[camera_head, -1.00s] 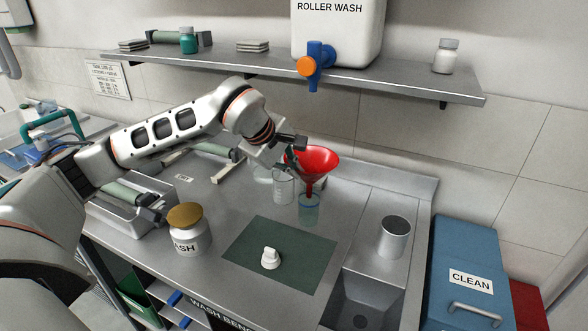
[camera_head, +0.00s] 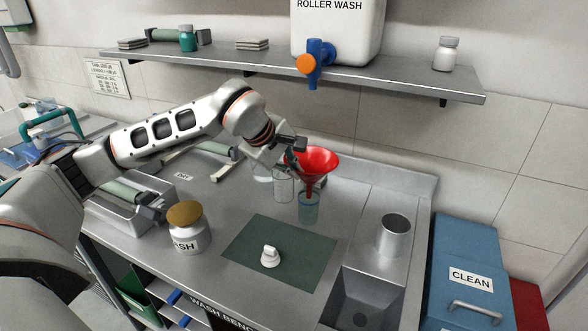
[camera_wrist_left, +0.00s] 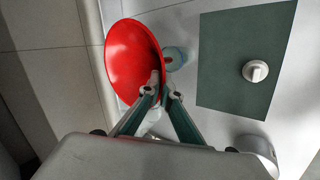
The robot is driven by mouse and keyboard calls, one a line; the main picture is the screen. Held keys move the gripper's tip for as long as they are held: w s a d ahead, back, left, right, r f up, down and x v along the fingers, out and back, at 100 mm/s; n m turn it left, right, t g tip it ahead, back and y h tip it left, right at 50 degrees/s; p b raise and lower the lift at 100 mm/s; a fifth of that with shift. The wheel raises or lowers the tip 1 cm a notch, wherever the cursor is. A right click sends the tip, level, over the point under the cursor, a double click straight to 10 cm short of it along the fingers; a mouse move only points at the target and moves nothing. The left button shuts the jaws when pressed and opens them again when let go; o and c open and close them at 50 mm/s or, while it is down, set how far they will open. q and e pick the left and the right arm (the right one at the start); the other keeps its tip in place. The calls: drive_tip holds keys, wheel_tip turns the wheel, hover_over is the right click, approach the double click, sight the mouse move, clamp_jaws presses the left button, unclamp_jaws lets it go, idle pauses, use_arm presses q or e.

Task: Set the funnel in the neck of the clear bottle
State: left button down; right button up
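The red funnel (camera_head: 319,161) is held tilted by my left gripper (camera_head: 290,160) above the wash bench; it also shows in the left wrist view (camera_wrist_left: 132,62). The left gripper's two fingers (camera_wrist_left: 162,94) pinch the funnel's rim, one inside the bowl and one outside. The clear bottle (camera_head: 309,211), bluish and upright, stands below the funnel at the mat's back edge. The spout's tip appears at the bottle's neck in the head view; whether it is inside cannot be told. In the left wrist view the bottle (camera_wrist_left: 176,58) is partly hidden by the funnel. My right gripper is out of view.
A graduated beaker (camera_head: 284,187) stands just left of the bottle. A white cap (camera_head: 270,257) lies on the green mat (camera_head: 300,264). A labelled jar (camera_head: 188,235) stands left, a metal cup (camera_head: 394,236) right beside the sink (camera_head: 367,295). The shelf (camera_head: 400,81) overhangs behind.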

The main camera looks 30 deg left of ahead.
use_arm(q)
drive_tip(key=c, duration=2.6)
unclamp_jaws()
drive_tip(key=shift+o, duration=0.2)
drive_tip(key=p+v, duration=0.4)
drive_tip(key=v, duration=0.7)
